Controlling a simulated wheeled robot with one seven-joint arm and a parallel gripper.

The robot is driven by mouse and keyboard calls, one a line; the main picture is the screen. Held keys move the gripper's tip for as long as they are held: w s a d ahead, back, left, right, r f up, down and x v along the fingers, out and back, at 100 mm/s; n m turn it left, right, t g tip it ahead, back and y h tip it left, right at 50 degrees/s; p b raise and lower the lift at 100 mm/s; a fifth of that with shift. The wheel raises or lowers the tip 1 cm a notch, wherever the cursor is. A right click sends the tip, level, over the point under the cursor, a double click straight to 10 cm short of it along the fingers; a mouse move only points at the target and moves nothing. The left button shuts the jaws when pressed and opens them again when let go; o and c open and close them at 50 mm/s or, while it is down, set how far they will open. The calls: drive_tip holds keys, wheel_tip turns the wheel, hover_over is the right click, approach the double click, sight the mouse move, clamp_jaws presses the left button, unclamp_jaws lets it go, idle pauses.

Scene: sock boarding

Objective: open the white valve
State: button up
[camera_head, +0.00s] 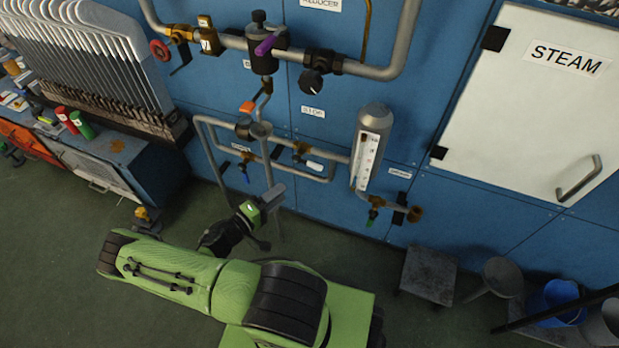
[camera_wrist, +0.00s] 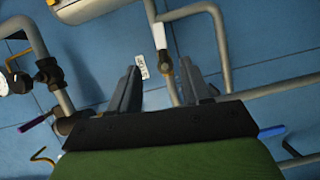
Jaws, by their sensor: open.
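The white valve has a small white handle (camera_head: 314,165) beside a brass body on the thin pipe loop low on the blue wall. In the wrist view the white handle (camera_wrist: 159,36) stands beyond the fingertips, roughly in line with the gap between them. My gripper (camera_head: 275,193) is in front of the lower pipes, left of and below the white handle in the head view. In the wrist view my gripper (camera_wrist: 161,78) has its two fingers spread with a pipe and brass fitting showing between them. It holds nothing.
Other handles are close by: blue (camera_head: 246,177), orange (camera_head: 247,106), purple (camera_head: 265,45) and green (camera_head: 373,214). A grey cylinder with a gauge (camera_head: 369,150) stands right of the loop. A stool (camera_head: 428,272) and buckets (camera_head: 561,300) are at lower right.

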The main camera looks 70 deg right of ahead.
sight(314, 167)
drive_tip(key=b+x, duration=0.3)
drive_tip(key=x, duration=1.3)
drive_tip(key=shift+f, duration=0.1)
clamp_jaws()
drive_tip(key=shift+a, duration=0.1)
